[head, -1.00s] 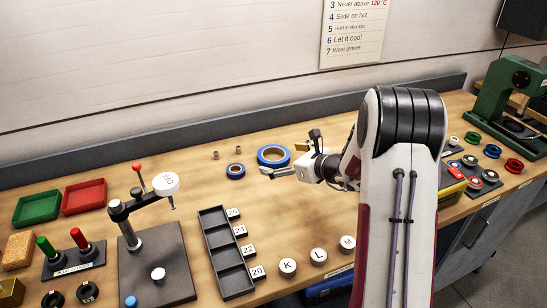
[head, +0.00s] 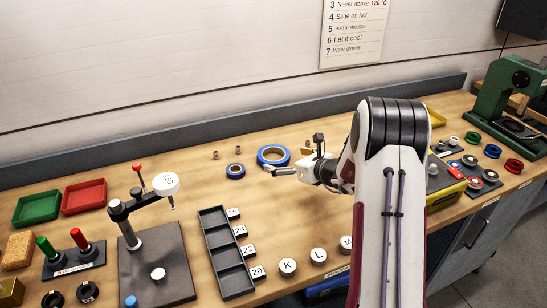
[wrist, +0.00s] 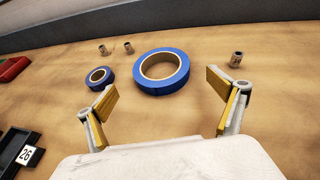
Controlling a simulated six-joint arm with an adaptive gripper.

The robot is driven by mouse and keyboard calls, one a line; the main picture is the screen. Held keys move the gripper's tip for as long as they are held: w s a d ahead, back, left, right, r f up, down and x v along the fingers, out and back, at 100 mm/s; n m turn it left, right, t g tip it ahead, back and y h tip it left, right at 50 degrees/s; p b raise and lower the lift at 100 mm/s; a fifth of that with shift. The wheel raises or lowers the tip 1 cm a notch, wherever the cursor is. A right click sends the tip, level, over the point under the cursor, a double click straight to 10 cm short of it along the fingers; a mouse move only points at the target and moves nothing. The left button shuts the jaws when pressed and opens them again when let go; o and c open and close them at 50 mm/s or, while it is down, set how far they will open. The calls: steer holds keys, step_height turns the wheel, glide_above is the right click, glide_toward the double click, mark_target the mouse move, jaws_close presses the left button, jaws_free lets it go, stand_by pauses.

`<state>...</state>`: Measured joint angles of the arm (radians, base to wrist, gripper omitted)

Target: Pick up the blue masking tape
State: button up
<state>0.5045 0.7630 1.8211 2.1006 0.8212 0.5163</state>
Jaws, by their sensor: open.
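A large roll of blue masking tape (head: 273,147) lies flat on the bench near the back; it also shows in the wrist view (wrist: 184,78), ahead of my fingers. A smaller blue roll (head: 235,170) lies to its left, also in the wrist view (wrist: 109,76). My gripper (head: 284,171) is just in front of the large roll, at its near right side. In the wrist view my gripper (wrist: 162,100) is open and empty, its yellow-padded fingers spread wide, with the large roll just beyond and between them. The head view hides most of the fingers.
Small metal bushings (head: 215,155) stand behind the rolls, and another (wrist: 236,59) is right of the large roll. A dark tray (head: 232,268) with number tags lies front left. White knobs marked K (head: 287,266), L and M stand in front. Bare wood surrounds the rolls.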

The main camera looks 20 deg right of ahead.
steer(key=shift+w, duration=0.2)
steer(key=shift+x, duration=2.55)
steer(key=c, duration=1.2)
